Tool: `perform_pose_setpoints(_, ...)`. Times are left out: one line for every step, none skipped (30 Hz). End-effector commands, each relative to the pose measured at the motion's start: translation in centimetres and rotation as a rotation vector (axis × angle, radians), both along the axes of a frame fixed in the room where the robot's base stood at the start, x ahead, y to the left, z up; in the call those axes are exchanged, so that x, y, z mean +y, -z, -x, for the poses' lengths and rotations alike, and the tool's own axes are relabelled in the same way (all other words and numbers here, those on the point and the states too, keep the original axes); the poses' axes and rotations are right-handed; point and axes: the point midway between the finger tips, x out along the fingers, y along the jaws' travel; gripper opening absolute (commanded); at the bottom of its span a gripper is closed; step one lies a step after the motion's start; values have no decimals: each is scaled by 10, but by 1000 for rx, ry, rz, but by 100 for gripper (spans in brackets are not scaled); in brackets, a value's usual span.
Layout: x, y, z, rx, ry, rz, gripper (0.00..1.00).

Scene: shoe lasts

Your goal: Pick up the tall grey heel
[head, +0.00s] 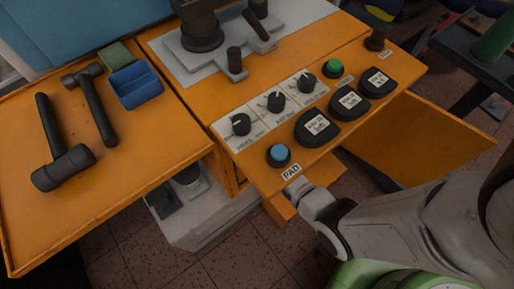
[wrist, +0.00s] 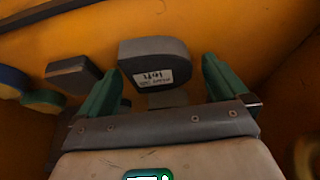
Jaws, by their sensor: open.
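A grey heel block (wrist: 150,50) with a white label is in the wrist view, against an orange surface. The label reads upside down and its text is too small to read surely. My gripper (wrist: 164,68) is open, with one green finger on each side of the block. Gaps show between the fingers and the block in the picture; I cannot tell how far it reaches between them. In the head view my gripper is hidden beneath the orange machine panel, and I cannot make out this block there.
In the wrist view a darker block (wrist: 73,73), a blue round piece (wrist: 11,80) and a green piece (wrist: 42,101) lie left of my gripper. In the head view the orange control panel (head: 215,92) overhangs my arm. Hammers (head: 62,165) and a blue tray (head: 136,86) lie at left.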

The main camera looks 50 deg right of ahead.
Motion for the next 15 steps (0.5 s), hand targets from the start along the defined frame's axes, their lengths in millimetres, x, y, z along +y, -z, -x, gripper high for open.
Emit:
perform_pose_setpoints(0, 0, -1, -1, 0, 0, 100)
perform_pose_setpoints(0, 0, -1, -1, 0, 0, 100)
perform_pose_setpoints(0, 0, -1, -1, 0, 0, 100)
perform_pose_setpoints(0, 0, -1, -1, 0, 0, 100)
perform_pose_setpoints(0, 0, -1, -1, 0, 0, 100)
perform_pose_setpoints(0, 0, -1, -1, 0, 0, 100)
perform_pose_setpoints(0, 0, -1, -1, 0, 0, 97)
perform_pose_setpoints(0, 0, -1, -1, 0, 0, 94)
perform_pose_setpoints(0, 0, -1, -1, 0, 0, 90)
perform_pose_setpoints(0, 0, 0, -1, 0, 0, 88)
perform_pose_setpoints(0, 0, 0, -1, 0, 0, 85)
perform_pose_setpoints(0, 0, 0, 0, 0, 0, 81)
perform_pose_setpoints(0, 0, 0, 0, 0, 0, 78)
perform_pose_setpoints(0, 0, 0, 0, 0, 0, 75)
perform_pose_setpoints(0, 0, 0, 0, 0, 0, 71)
